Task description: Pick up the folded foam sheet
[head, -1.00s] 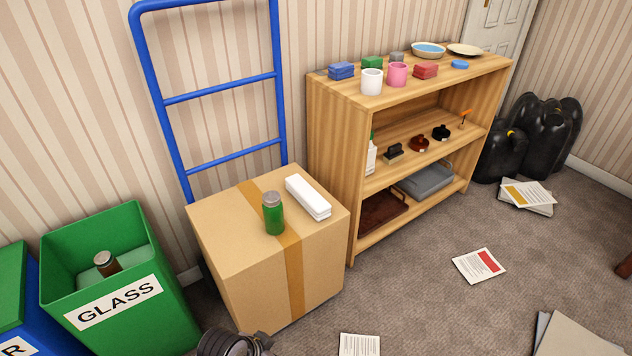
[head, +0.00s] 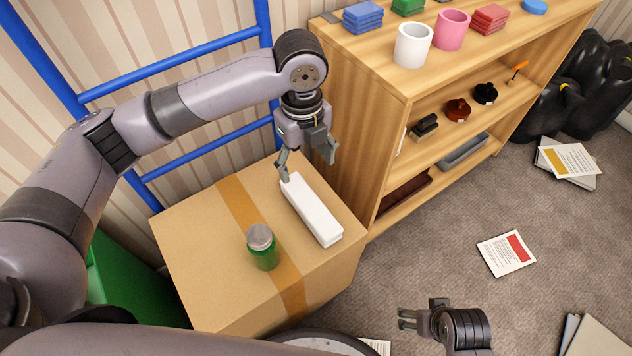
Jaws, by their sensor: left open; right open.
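The folded foam sheet (head: 312,212) is a long white block lying flat on top of the cardboard box (head: 195,235), near the box's right side. My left gripper (head: 308,168) is open and points down over the sheet's far end. One fingertip shows beside or just above that end; I cannot tell whether it touches. The other finger is to the right, apart from the sheet. My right gripper (head: 405,318) is open and empty, low in the picture over the carpet, right of the box.
A green jar with a grey lid (head: 262,248) stands on the box left of the sheet. A wooden shelf (head: 385,88) with mugs and sponges stands close on the right. Papers (head: 506,254) lie on the carpet.

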